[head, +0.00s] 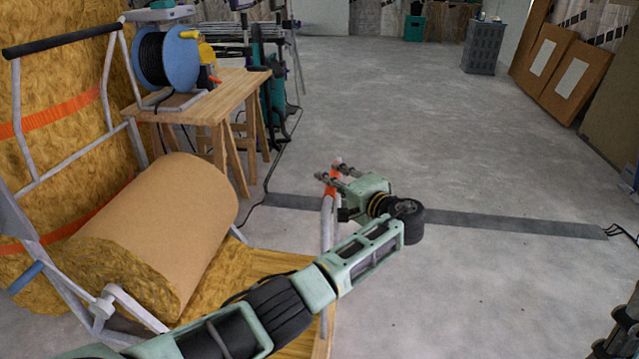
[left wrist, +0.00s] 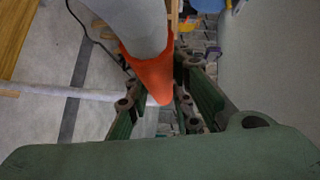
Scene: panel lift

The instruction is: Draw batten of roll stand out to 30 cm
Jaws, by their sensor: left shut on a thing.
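The roll stand (head: 107,305) is a pale tube frame at the left of the head view. It carries a thick roll (head: 165,225) with brown paper outside and yellow wool inside. The batten (head: 327,225) is a grey-white bar with an orange end at the right of the stand. My left gripper (head: 329,176) is shut on the batten at its orange end. In the left wrist view the orange end (left wrist: 152,75) lies between the fingers. My right gripper (head: 622,325) seems to show only as dark finger parts at the lower right edge; its opening cannot be made out.
A wooden bench (head: 215,95) with a blue cable reel (head: 165,65) stands behind the stand. A dark strip (head: 500,222) crosses the floor. Brown boards (head: 560,75) lean at the far right near a grey crate stack (head: 483,47). The middle floor is clear.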

